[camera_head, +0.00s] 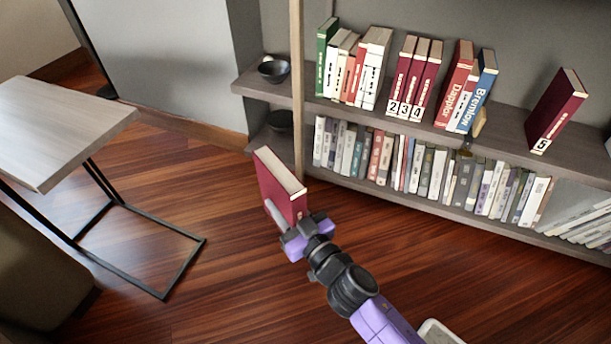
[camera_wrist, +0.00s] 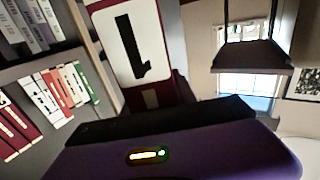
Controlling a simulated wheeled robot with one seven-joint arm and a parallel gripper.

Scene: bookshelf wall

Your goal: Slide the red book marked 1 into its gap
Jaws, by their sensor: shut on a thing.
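The red book marked 1 (camera_head: 279,190) is held upright and a little tilted in my gripper (camera_head: 290,222), in front of the shelf's left end and apart from it. In the wrist view its spine (camera_wrist: 131,45) shows a white label with a black 1. My gripper is shut on the book's lower part. On the upper shelf (camera_head: 355,111) stand the red books marked 2, 3 and 4 (camera_head: 414,80), side by side. Left of book 2 is an open space (camera_head: 388,95), between it and a row of white and green books (camera_head: 352,65).
The red book marked 5 (camera_head: 557,110) stands alone at the right. Other red, white and blue books (camera_head: 466,88) stand right of book 4. A wooden upright (camera_head: 296,90) and a dark bowl (camera_head: 273,70) are at the left. A side table (camera_head: 60,125) stands far left.

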